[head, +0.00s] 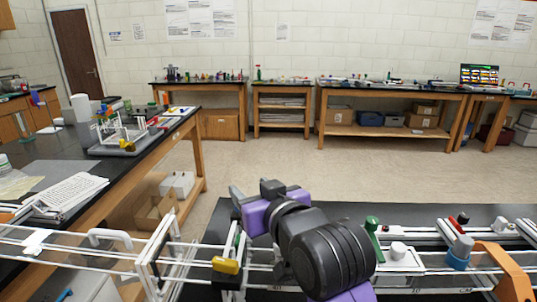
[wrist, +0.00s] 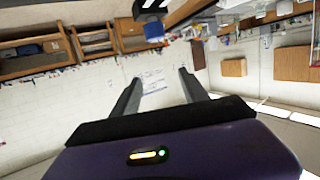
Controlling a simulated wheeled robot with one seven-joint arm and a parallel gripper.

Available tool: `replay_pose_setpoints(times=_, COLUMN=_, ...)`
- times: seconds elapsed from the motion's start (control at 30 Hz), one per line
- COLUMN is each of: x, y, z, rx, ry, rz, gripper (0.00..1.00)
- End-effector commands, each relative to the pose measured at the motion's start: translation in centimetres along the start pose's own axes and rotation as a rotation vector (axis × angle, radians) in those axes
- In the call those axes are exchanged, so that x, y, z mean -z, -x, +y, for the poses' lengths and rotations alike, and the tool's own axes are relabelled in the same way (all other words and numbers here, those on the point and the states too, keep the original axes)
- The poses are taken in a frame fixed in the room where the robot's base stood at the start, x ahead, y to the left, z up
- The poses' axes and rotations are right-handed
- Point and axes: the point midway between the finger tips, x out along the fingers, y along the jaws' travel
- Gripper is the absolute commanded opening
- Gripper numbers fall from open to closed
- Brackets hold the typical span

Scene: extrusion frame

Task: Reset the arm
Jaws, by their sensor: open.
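My arm rises from the bottom middle of the head view, with dark rounded joints and purple parts. My gripper (head: 236,191) is at its far end, pointing away above the near bench, partly hidden by my own wrist. In the wrist view my gripper (wrist: 158,88) shows two grey fingers spread wide apart. Nothing is between them. The wrist view is upside down and shows the far wall and floor past the fingers, so the gripper faces out into the room.
A white extrusion frame (head: 85,262) runs along the near bench, close under my arm. A yellow-handled part (head: 226,265), a green-handled part (head: 372,225) and an orange bracket (head: 497,268) sit along it. A black bench (head: 150,150) stands left. Open floor (head: 300,170) lies beyond.

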Motion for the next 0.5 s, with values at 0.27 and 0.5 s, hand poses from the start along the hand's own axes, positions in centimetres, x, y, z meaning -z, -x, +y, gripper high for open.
replay_pose_setpoints(times=0.27, x=0.6, y=3.0, z=1.6, rx=-0.054, ry=-0.027, rz=0.235, gripper=0.52)
replay_pose_setpoints(times=0.5, x=-4.7, y=7.3, z=3.6, rx=-0.123, ry=-0.054, rz=0.336, gripper=0.52)
